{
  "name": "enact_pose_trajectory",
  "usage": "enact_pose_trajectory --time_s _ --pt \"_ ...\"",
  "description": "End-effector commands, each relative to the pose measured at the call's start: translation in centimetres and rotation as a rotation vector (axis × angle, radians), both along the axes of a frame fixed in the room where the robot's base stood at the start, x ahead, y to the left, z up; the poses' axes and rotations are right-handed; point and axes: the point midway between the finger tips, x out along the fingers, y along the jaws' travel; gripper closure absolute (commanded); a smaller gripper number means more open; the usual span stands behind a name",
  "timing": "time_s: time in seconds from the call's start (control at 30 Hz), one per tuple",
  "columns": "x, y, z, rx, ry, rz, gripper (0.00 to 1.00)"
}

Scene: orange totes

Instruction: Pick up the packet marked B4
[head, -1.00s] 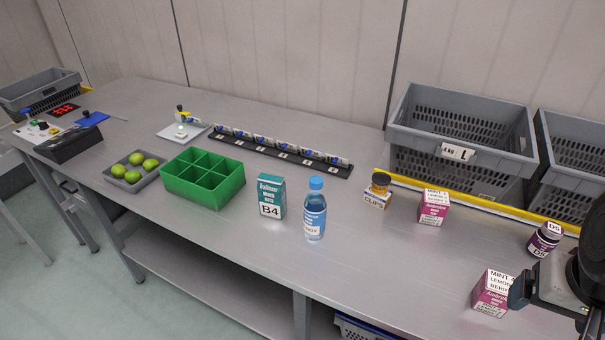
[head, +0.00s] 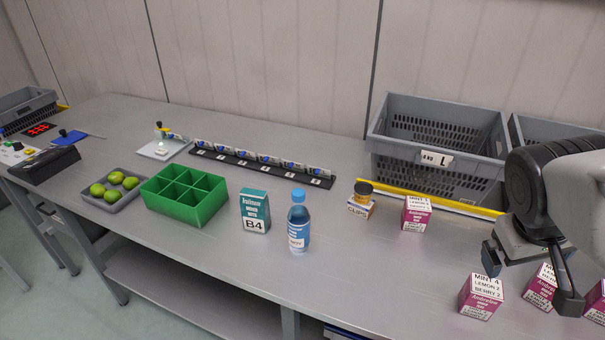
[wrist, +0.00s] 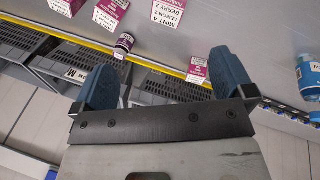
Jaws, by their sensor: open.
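The B4 packet (head: 255,212) is a teal and white box standing upright on the grey bench, in the middle of the head view. Its B4 label faces the camera. My gripper (head: 530,281) is open and empty at the right of the head view, above the bench near the pink boxes, well to the right of the packet. In the wrist view its two blue fingers (wrist: 165,78) are spread apart with nothing between them. I cannot make out the B4 packet in the wrist view.
A blue-capped bottle (head: 299,222) stands close to the packet's right, and a green divided tray (head: 185,207) to its left. A black rack (head: 262,166) lies behind. A clips jar (head: 361,201), pink boxes (head: 480,297) and grey crates (head: 440,175) are to the right. Bench in front is clear.

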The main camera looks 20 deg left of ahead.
Motion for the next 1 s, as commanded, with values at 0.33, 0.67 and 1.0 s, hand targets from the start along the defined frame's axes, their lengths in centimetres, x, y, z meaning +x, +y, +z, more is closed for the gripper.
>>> enact_pose_trajectory --time_s 0.33,0.67,1.0 --pt "9.1 4.9 1.7 -0.322 -0.015 0.43 0.0" --pt "17.0 13.2 2.7 -0.63 -0.051 0.842 0.0" --pt "23.1 25.6 2.8 -0.961 -0.112 1.261 0.0"
